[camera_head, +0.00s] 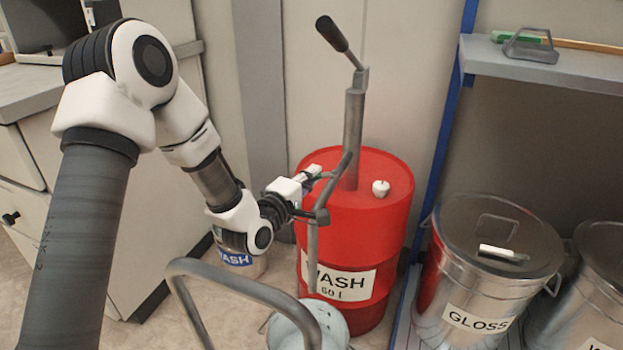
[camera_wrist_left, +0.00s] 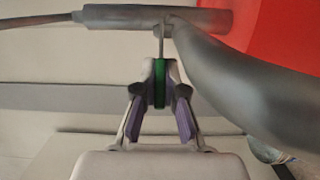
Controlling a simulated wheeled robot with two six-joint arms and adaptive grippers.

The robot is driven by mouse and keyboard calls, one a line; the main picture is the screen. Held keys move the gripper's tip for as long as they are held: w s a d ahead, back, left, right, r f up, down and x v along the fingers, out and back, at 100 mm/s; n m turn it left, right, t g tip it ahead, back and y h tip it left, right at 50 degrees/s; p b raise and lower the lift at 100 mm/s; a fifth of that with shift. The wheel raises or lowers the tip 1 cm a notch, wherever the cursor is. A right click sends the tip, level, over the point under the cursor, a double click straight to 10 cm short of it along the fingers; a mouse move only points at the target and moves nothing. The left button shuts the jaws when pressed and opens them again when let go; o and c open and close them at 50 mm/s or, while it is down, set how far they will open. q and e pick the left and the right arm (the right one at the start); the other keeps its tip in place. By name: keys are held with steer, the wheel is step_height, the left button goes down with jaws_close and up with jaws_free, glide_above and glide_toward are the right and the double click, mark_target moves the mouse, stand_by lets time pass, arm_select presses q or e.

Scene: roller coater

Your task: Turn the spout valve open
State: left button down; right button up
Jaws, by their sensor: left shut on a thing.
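A red drum (camera_head: 360,235) labelled WASH carries a hand pump (camera_head: 353,125) with a dark-gripped lever. A grey curved spout pipe (camera_head: 328,190) comes off the pump and runs down on the drum's left side. My left gripper (camera_head: 316,175) is at this spout. In the left wrist view my left gripper (camera_wrist_left: 159,92) is shut on the green valve handle (camera_wrist_left: 159,72), whose thin stem reaches the grey pipe (camera_wrist_left: 190,20). The fingers hide part of the handle, and how far it is turned is unclear. My right gripper is not in view.
A pale bucket (camera_head: 325,325) stands below the spout. A grey tubular handle (camera_head: 235,281) curves in front. Another WASH can (camera_head: 238,262) stands behind my arm. A GLOSS bin (camera_head: 490,255) stands right of a blue post (camera_head: 440,160). A cabinet (camera_head: 150,235) is at left.

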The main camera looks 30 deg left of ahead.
arm_select(q)
steer(key=shift+s+d+n+y, duration=0.15)
steer(key=shift+n+y, duration=0.15)
steer(key=shift+y, duration=0.2)
steer(key=c, duration=1.2)
jaws_free()
steer(key=shift+c, duration=0.2)
steer(key=s, duration=0.7)
steer(key=shift+s, duration=0.2)
